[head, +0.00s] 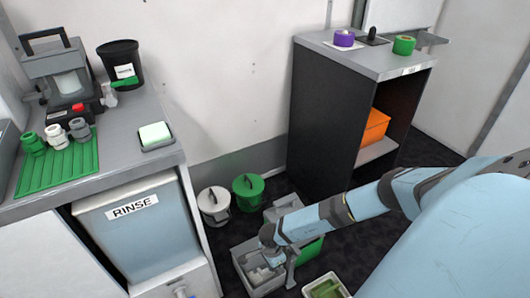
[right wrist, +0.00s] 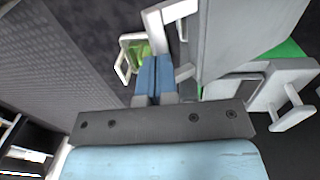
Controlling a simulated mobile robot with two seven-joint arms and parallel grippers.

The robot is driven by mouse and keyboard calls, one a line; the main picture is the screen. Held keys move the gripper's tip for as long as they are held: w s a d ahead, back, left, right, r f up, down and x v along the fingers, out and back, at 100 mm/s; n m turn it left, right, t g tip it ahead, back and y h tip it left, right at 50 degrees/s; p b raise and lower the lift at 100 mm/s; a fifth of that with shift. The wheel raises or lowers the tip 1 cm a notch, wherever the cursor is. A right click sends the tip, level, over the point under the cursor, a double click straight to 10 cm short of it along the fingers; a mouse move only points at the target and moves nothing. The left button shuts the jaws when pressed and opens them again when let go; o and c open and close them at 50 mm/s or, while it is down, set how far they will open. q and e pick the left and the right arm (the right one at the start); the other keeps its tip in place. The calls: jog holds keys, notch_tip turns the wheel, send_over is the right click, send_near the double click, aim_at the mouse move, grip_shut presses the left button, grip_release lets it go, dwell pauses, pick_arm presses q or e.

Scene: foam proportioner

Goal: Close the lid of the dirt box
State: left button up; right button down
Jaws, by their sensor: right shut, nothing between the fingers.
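Several bins stand on the floor in the head view, and I cannot tell for certain which is the dirt box. A grey box (head: 243,266) is open at the top, with pale items inside. A green-sided box (head: 311,249) stands beside it, partly hidden by my right arm. In the right wrist view, a large grey panel (right wrist: 232,40), perhaps a lid, stands beside my right gripper (right wrist: 155,62). That gripper is shut and empty, close to a pale bracket-like handle (right wrist: 170,14); I cannot tell whether they touch. My left gripper is out of view.
A white lidded bucket (head: 214,204) and a green one (head: 248,190) stand by the wall. A small cream tray (head: 309,291) with a green item lies in front. A counter with a RINSE bin (head: 128,230) is left; a dark shelf unit (head: 325,110) stands behind.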

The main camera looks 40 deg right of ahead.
pick_arm(q)
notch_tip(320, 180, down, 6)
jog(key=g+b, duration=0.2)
jog(key=b, duration=0.2)
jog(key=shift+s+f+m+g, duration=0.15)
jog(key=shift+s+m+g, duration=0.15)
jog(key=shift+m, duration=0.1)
pick_arm(e)
jog(key=s+a+f+t, duration=0.1)
jog(key=s+f, duration=0.4)
jog(key=f, duration=0.9)
jog(key=shift+s+f, duration=0.2)
jog(key=shift+f, duration=0.1)
jog(key=shift+f+t, duration=0.1)
jog(key=shift+t, duration=0.2)
